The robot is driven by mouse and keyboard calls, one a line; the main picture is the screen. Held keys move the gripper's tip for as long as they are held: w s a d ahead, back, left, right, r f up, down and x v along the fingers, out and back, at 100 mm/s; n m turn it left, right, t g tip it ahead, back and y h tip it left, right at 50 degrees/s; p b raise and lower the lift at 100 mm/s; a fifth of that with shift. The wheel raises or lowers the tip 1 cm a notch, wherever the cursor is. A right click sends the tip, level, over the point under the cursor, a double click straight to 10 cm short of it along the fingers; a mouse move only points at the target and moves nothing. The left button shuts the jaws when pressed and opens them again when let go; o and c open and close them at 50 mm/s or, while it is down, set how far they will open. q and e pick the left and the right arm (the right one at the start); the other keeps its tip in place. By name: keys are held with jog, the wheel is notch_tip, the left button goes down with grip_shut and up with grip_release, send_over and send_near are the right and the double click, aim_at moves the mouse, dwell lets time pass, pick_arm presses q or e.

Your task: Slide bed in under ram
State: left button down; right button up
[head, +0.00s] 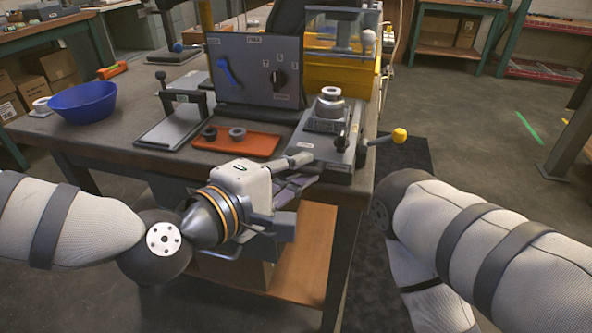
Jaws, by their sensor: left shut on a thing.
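The grey bed (337,152) sits at the table's front right edge, with a stepped metal part (329,110) standing on it. A press with a yellow body (335,75) stands behind the bed. Its metal ram (343,45) is above and behind the stepped part, and the bed is out in front of it. My left gripper (297,170) is at the bed's front left, its fingers shut on what looks like the bed's front handle. The fingers hide most of the contact. My right gripper is out of view; only the right arm shows.
An orange tray (262,146) with dark rings lies left of the bed. A lever with a yellow knob (399,135) sticks out to the right. A grey control panel (255,70), a small hand press (172,125) and a blue bowl (83,103) stand farther left.

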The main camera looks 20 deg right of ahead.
pick_arm(q)
jog(key=c, duration=1.7)
grip_release()
jog(key=shift+r, duration=0.15)
jog(key=shift+o, duration=0.2)
jog(key=v, duration=1.2)
